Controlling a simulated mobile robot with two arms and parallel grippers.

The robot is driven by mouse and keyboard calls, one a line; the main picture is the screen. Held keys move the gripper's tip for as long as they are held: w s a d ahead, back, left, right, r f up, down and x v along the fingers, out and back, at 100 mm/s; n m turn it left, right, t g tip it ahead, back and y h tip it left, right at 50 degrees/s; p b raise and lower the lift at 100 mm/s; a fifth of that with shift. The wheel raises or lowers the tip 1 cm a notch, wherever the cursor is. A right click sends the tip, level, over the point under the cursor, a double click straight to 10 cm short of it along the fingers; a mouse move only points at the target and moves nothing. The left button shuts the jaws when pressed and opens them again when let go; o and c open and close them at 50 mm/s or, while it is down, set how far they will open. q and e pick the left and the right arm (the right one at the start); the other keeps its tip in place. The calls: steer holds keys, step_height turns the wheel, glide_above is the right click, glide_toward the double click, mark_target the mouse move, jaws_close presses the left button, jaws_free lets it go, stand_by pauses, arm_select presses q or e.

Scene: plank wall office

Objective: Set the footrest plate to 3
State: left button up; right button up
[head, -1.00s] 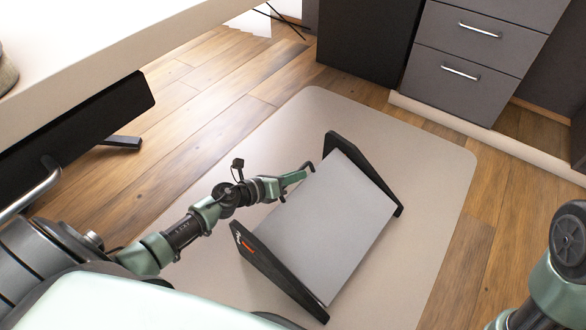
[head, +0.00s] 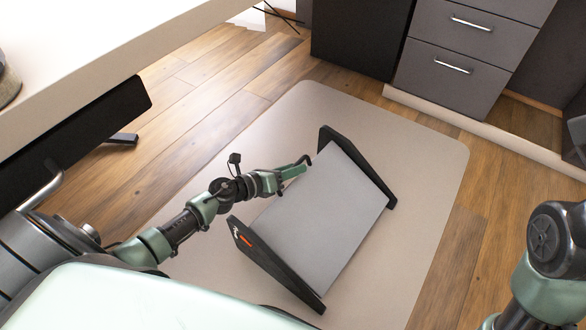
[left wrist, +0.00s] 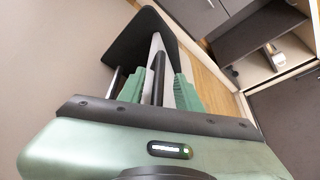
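The footrest stands on a pale floor mat. It has a flat grey plate (head: 318,218) between two black side panels; the near panel (head: 275,265) carries a small orange mark and the far panel (head: 360,168) is plain. I cannot read a setting number. My left gripper (head: 304,163) is at the plate's left long edge, close to the far panel. In the left wrist view its green fingers (left wrist: 160,88) stand apart on either side of the pale plate edge (left wrist: 156,48) and a dark bar. Whether they touch the plate is unclear. My right gripper is out of view.
The mat (head: 420,170) is clear around the footrest. A white desk (head: 110,50) overhangs at the upper left. A grey drawer cabinet (head: 455,75) stands at the back right on a pale plinth, beside a dark cabinet (head: 360,40). Wood floor lies around the mat.

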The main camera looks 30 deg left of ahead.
arm_select(q)
steer(key=v, duration=0.7)
steer(key=shift+s+p, duration=0.25)
steer(key=shift+p, duration=0.15)
steer(key=shift+a+r, duration=0.1)
steer(key=shift+r, duration=0.05)
